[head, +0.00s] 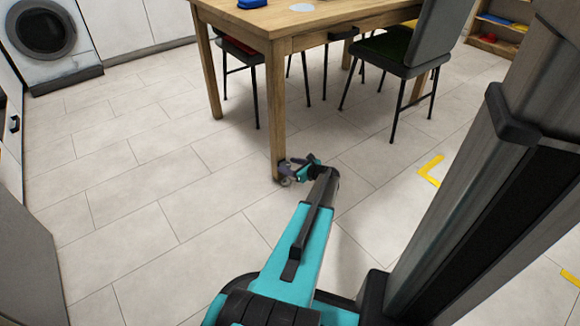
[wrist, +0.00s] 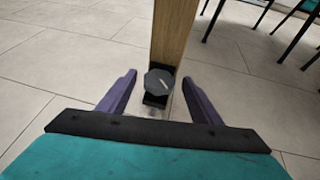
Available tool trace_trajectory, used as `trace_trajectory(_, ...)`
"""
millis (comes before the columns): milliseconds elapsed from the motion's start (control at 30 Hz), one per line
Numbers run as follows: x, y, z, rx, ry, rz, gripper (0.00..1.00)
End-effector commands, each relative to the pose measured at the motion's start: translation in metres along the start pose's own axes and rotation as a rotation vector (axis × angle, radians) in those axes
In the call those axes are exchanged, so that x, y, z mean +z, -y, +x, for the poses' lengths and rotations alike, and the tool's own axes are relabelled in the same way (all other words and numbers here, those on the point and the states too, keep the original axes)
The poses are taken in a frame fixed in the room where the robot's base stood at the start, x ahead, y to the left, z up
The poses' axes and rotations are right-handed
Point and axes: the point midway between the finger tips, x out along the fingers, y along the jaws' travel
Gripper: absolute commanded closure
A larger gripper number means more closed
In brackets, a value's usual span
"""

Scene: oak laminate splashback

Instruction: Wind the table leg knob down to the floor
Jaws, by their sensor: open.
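The wooden table leg (head: 275,110) comes down to near the floor, and its lower end also shows in the wrist view (wrist: 173,35). The dark grey knob (wrist: 159,82) with a light line across its face sits in a black fitting (wrist: 155,101) at the foot of the leg. In the head view the knob is small and partly hidden by my gripper (head: 287,172). My gripper is open, with one purple finger on each side of the knob in the wrist view (wrist: 159,88). Clear gaps show between the fingers and the knob.
The wooden table top (head: 300,22) is above the leg. Black-legged chairs (head: 400,55) stand under and beside the table. A washing machine (head: 45,40) is at the back left. The tiled floor (head: 130,190) left of the leg is clear. Yellow marks (head: 431,170) lie on the floor at right.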

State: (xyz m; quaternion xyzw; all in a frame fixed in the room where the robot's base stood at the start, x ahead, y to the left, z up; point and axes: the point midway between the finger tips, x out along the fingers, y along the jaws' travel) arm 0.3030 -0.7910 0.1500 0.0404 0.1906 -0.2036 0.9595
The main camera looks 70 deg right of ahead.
Motion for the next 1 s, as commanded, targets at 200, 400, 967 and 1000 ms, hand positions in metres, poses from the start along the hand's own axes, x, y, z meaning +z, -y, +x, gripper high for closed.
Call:
trace_trajectory(200,0.0,0.0,0.0,0.0,0.0,0.0,0.72)
trace_trajectory(400,0.0,0.003,0.0,-0.005,0.0,0.001,0.83)
trace_trajectory(967,-0.001,-0.005,-0.002,-0.147,-0.001,0.059,0.83)
trace_trajectory(1000,-0.001,-0.006,-0.002,-0.168,0.0,0.068,0.83)
